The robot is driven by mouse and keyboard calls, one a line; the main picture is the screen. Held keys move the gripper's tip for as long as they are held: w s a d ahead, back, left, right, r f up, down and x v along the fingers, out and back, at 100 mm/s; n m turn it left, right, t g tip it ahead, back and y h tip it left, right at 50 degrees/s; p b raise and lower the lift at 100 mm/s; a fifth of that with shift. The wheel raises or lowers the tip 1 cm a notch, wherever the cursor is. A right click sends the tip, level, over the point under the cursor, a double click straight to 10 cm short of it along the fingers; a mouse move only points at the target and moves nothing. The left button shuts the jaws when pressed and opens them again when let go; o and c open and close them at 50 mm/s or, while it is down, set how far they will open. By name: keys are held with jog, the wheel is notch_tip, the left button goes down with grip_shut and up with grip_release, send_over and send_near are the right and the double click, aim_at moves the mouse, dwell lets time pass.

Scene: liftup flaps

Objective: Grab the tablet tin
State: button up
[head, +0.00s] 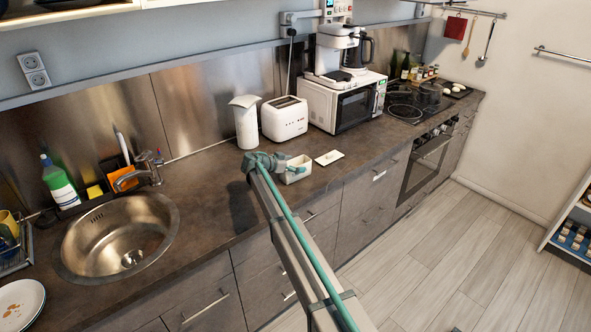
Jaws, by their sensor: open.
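A small white open-topped box (297,178), which looks like the tablet tin, stands on the dark counter in front of the toaster. Something teal shows at its near side, too small to make out. A flat white piece (328,158), possibly its lid, lies on the counter just right of it. My arm reaches in from the bottom right, and its end with my gripper (281,161) is at the left side of the box. My gripper is open. The fingers are small and partly hidden, so I cannot tell whether they touch the box.
Behind stand a white paper-towel-like cylinder (245,122), a white toaster (284,118) and a microwave (343,103) with a coffee maker (341,50) on top. A round sink (118,236) lies left. The counter (215,190) between sink and box is clear.

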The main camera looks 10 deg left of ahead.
jog(key=shift+f, duration=0.1)
jog(key=c, duration=1.5)
jog(key=shift+b, duration=0.3)
